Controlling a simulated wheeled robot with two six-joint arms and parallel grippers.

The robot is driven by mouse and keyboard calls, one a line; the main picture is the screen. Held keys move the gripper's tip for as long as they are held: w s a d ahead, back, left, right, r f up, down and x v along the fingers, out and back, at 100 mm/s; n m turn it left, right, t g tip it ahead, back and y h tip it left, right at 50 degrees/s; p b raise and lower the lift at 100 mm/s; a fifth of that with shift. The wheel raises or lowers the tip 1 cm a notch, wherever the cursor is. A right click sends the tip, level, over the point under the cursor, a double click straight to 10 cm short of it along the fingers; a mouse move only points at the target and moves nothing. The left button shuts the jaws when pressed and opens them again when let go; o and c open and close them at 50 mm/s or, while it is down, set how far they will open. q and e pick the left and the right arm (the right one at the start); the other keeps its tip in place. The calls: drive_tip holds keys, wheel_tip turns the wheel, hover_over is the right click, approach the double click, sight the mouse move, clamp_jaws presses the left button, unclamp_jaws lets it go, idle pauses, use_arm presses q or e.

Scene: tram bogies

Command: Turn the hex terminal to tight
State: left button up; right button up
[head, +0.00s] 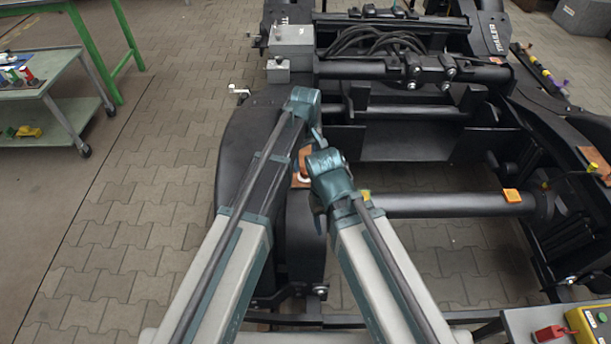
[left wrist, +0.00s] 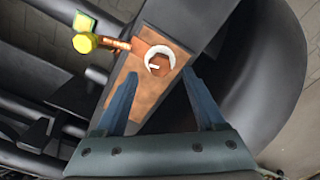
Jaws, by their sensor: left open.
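The hex terminal (left wrist: 158,65) is a copper-coloured nut with a short white line on its face, in the left wrist view. A white arc curves around it on a copper plate (left wrist: 147,101). A copper lug with a yellow-green end (left wrist: 84,42) runs from the terminal to the left. My left gripper (left wrist: 162,92) is open, its two blue fingers apart just below the terminal, with nothing between them. In the head view, part of the copper plate (head: 304,160) and the white arc (head: 303,180) show between my arms. The fingers of my right gripper are hidden.
The black bogie frame (head: 242,150) surrounds the work spot, with a dark axle tube (head: 440,204) to the right. A grey table with a yellow box (head: 590,326) is at the lower right. Paved floor is clear at left.

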sight(305, 170)
use_arm(q)
wheel_tip(305, 170, down, 4)
drive_tip(key=b, duration=0.2)
drive_tip(key=shift+r+b, duration=0.15)
drive_tip(key=shift+b, duration=0.15)
clamp_jaws()
